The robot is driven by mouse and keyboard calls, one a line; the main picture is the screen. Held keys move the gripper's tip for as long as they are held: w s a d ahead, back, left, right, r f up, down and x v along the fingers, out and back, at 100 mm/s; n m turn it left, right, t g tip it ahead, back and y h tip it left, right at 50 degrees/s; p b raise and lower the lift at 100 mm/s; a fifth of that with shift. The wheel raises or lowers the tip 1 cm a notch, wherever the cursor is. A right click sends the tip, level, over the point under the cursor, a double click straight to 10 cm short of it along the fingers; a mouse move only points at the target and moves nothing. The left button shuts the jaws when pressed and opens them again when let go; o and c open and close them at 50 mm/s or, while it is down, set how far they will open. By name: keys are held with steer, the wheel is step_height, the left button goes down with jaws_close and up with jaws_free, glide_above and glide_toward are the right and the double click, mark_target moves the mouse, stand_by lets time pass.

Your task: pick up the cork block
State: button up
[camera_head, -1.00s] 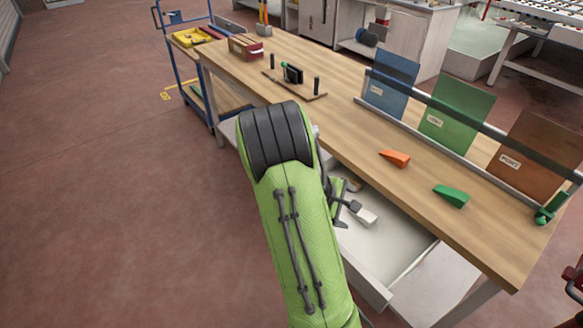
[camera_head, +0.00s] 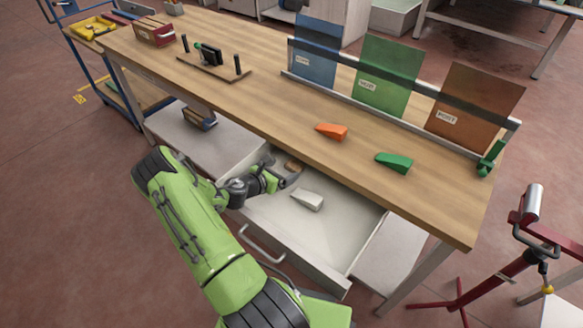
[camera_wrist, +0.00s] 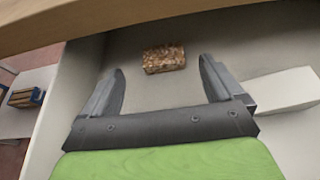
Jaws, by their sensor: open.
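The cork block (camera_wrist: 164,59) is a small speckled brown block lying on the floor of the open drawer. In the wrist view it sits ahead of my gripper (camera_wrist: 160,82), roughly centred beyond the open fingertips and apart from them. In the head view the cork block (camera_head: 294,166) shows at the drawer's back, partly hidden by my gripper (camera_head: 290,178) and close under the table edge. My gripper is open and empty, inside the drawer (camera_head: 347,243).
A pale wedge-shaped block (camera_head: 307,199) lies in the drawer, right of my gripper. The tabletop (camera_head: 270,105) overhangs the drawer's back. Orange (camera_head: 331,131) and green (camera_head: 394,162) wedges lie on top. Colored panels stand in a rack behind. A lower shelf (camera_head: 190,137) is left of the drawer.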

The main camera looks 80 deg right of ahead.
mark_target(294, 164)
steer(key=b+x, duration=0.1)
steer(key=x, duration=0.5)
steer(key=shift+s+d+f, duration=0.1)
steer(key=shift+s, duration=0.1)
steer(key=c, duration=1)
